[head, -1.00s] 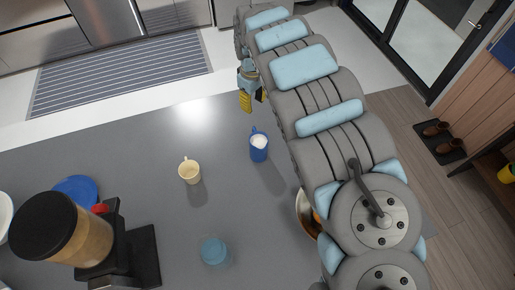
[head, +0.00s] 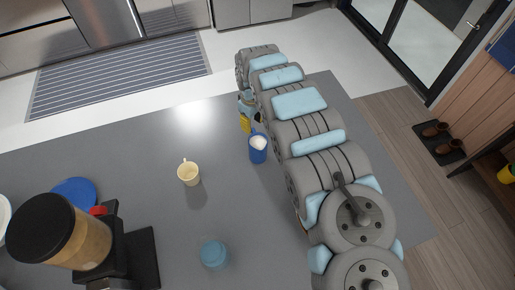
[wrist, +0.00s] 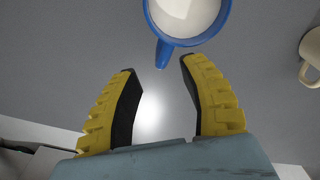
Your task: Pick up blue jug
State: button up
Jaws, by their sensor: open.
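The blue jug (head: 257,151) stands upright on the grey counter, with white contents visible inside. In the wrist view the jug (wrist: 188,40) is at the top, cut off by the frame edge, its handle pointing down between the finger tips. My gripper (head: 248,122) is just behind the jug in the head view, partly hidden by my arm. In the wrist view its two yellow fingers (wrist: 157,75) are spread apart with nothing between them but the end of the handle near the tips.
A cream mug (head: 189,174) stands left of the jug and also shows in the wrist view (wrist: 311,55). A light-blue lidded container (head: 214,254) is nearer, and a blender-like machine (head: 75,235) and blue plate (head: 75,193) are at the left. Counter (head: 130,160) between them is clear.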

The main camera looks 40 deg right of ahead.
aim_at(253, 132)
jog(key=shift+f, duration=0.4)
jog(key=shift+f, duration=0.1)
jog(key=shift+a+f, duration=0.1)
jog(key=shift+f, duration=2.35)
grip_shut()
